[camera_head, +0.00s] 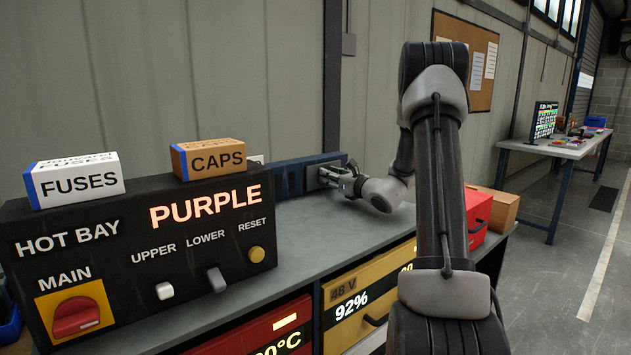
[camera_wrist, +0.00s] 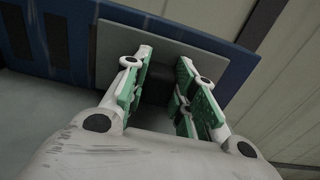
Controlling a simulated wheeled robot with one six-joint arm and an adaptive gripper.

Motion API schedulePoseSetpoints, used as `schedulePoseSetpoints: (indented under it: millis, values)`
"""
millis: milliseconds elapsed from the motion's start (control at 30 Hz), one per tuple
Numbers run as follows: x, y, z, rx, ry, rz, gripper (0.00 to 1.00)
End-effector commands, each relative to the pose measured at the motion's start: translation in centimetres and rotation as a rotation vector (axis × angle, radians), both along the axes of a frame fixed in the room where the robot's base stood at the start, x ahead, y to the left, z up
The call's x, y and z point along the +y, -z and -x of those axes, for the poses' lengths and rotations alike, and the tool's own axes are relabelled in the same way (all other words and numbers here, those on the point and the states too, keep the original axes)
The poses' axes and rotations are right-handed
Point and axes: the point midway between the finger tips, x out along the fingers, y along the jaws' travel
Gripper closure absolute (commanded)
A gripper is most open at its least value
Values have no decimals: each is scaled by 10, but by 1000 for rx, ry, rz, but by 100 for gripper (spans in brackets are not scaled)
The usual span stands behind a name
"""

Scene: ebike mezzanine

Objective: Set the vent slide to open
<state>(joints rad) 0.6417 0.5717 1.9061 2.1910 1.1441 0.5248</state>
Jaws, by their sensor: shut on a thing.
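The vent slide shows in the wrist view as a dark block, the slide's knob (camera_wrist: 156,90), in front of a grey plate (camera_wrist: 118,42) on a blue vent panel (camera_wrist: 60,45). In the head view the blue panel (camera_head: 290,178) stands against the wall at the back of the bench. My gripper (camera_head: 343,178) is at the right part of this panel. In the wrist view its two green-padded fingers (camera_wrist: 164,84) are on either side of the dark knob, shut on it. The fingers and arm hide most of the knob in the head view. No open or closed marking is readable.
A black HOT BAY box (camera_head: 130,240) with switches stands at the front left of the bench, carrying a FUSES box (camera_head: 75,182) and a CAPS box (camera_head: 210,160). A red case (camera_head: 479,215) stands at the right end. Bare bench top (camera_head: 325,225) lies between them.

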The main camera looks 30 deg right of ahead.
Motion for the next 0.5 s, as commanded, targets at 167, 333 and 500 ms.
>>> schedulePoseSetpoints:
  millis: [167, 333, 500]
  values:
    - [-26, 0, -5, 0, 2, 0, 100]
    - [-35, 0, -7, 0, 0, 1, 100]
    - [-36, -1, -7, -1, 3, 0, 100]
